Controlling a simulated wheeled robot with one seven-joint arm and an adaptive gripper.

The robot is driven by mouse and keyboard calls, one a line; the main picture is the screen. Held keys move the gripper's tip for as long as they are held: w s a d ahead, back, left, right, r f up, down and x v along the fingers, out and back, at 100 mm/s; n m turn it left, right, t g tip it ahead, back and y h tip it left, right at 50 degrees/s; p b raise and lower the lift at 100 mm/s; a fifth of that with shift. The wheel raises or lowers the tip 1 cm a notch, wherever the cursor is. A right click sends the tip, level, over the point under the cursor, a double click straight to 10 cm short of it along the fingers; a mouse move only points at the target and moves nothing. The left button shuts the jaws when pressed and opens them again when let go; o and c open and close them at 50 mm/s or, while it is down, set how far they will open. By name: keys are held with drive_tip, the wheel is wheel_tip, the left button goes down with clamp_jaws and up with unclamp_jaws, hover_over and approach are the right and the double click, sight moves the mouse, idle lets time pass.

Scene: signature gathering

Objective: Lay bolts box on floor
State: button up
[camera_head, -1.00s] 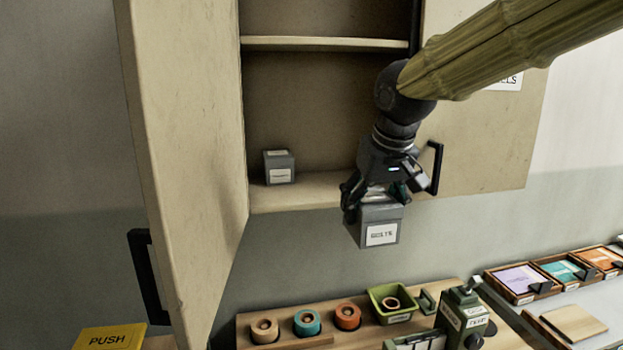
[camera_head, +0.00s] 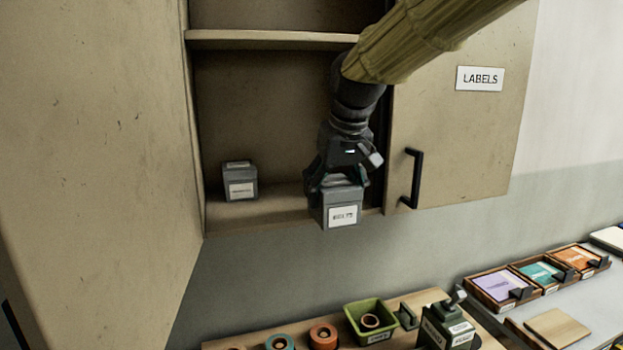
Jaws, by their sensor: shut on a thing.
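The bolts box (camera_head: 341,215) is a small grey box with a white label on its front. My gripper (camera_head: 337,183) is shut on it from above and holds it upright in the air, in front of the lower cabinet shelf. The far sides of the box and part of its top are hidden by the fingers. The floor cannot be seen in this view.
The open cabinet door (camera_head: 95,130) stands at the left. A second grey box (camera_head: 239,182) sits on the lower shelf (camera_head: 275,207). The closed door with a LABELS sign (camera_head: 480,78) is at the right. Below are a green bin (camera_head: 369,335), round rolls and wooden trays (camera_head: 500,304).

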drive_tip(key=shift+w+r, duration=0.15)
drive_tip(key=shift+r, duration=0.1)
drive_tip(key=w+a+p, duration=0.1)
drive_tip(key=w, duration=0.1)
drive_tip(key=w+p, duration=0.1)
drive_tip(key=w, duration=0.2)
drive_tip(key=w+a+p, duration=0.1)
drive_tip(key=w+p, duration=0.1)
drive_tip(key=shift+w+a+r, duration=0.1)
drive_tip(key=shift+w+a, duration=0.5)
drive_tip(key=shift+w, duration=0.25)
drive_tip(key=shift+w+a+p, duration=0.2)
drive_tip(key=shift+w+p, duration=0.4)
drive_tip(key=shift+w, duration=0.05)
drive_tip(key=shift+w+a+p, duration=0.15)
drive_tip(key=shift+w+p, duration=0.4)
drive_tip(key=shift+w, duration=0.05)
drive_tip(key=shift+w+a+p, duration=0.15)
drive_tip(key=shift+w+p, duration=0.2)
drive_tip(key=shift+f+p, duration=0.35)
drive_tip(key=shift+f, duration=0.45)
drive_tip(key=shift+s, duration=0.1)
drive_tip(key=shift+f, duration=0.15)
